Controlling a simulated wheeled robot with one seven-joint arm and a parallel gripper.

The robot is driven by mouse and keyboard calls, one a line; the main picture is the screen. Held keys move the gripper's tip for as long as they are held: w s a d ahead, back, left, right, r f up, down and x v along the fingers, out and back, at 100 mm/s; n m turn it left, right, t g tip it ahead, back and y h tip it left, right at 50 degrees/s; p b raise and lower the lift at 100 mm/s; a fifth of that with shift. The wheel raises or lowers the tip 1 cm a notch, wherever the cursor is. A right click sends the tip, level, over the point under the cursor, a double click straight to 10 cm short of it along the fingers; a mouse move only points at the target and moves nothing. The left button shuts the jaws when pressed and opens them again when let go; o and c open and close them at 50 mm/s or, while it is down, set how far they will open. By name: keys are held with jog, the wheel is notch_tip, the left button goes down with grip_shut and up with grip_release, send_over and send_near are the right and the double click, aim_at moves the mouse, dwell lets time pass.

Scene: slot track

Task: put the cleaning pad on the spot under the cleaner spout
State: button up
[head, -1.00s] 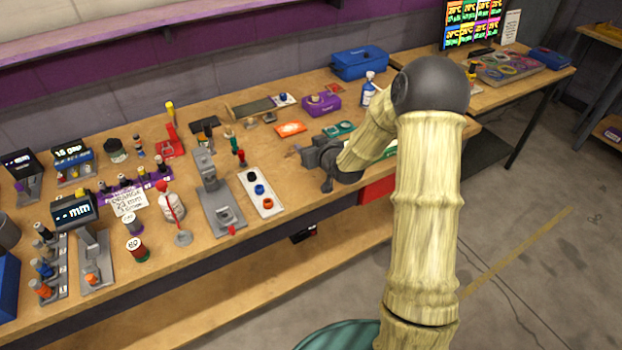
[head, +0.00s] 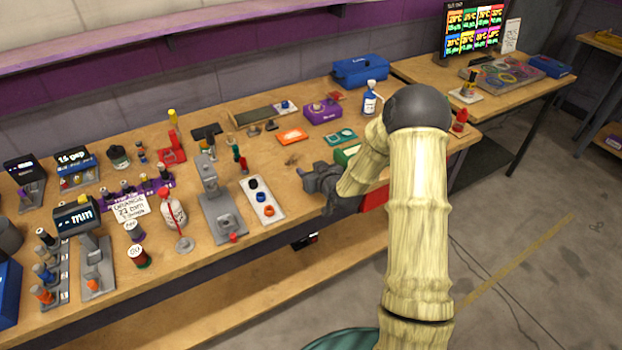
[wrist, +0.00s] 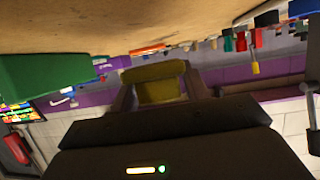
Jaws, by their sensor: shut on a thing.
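My gripper (head: 306,176) is low over the front part of the bench, right of a white tray, with its fingers toward the left. In the wrist view it is shut on an olive-yellow block (wrist: 160,86), which looks like the cleaning pad. The pad cannot be made out in the head view. A white bottle (head: 172,212) with a red spout stands at the left centre of the bench, well to the left of my gripper. A small round grey plate (head: 185,244) lies at its foot, seemingly the spot under the spout. It is bare.
The white tray (head: 270,217) with round pieces and a grey press stand (head: 218,215) stand between my gripper and the bottle. A green block (head: 345,153) lies close behind my gripper. Several spools and small stands crowd the left. A bare strip runs along the front edge.

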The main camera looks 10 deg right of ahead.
jog(key=shift+f, duration=1.8)
jog(key=shift+f, duration=0.2)
jog(key=o, duration=0.9)
jog(key=shift+o, duration=0.2)
jog(key=shift+r, duration=0.1)
jog(key=shift+s+d, duration=0.1)
jog(key=shift+s, duration=0.2)
jog(key=v, duration=1.6)
jog(key=shift+s+r, duration=0.25)
jog(key=shift+r, duration=0.3)
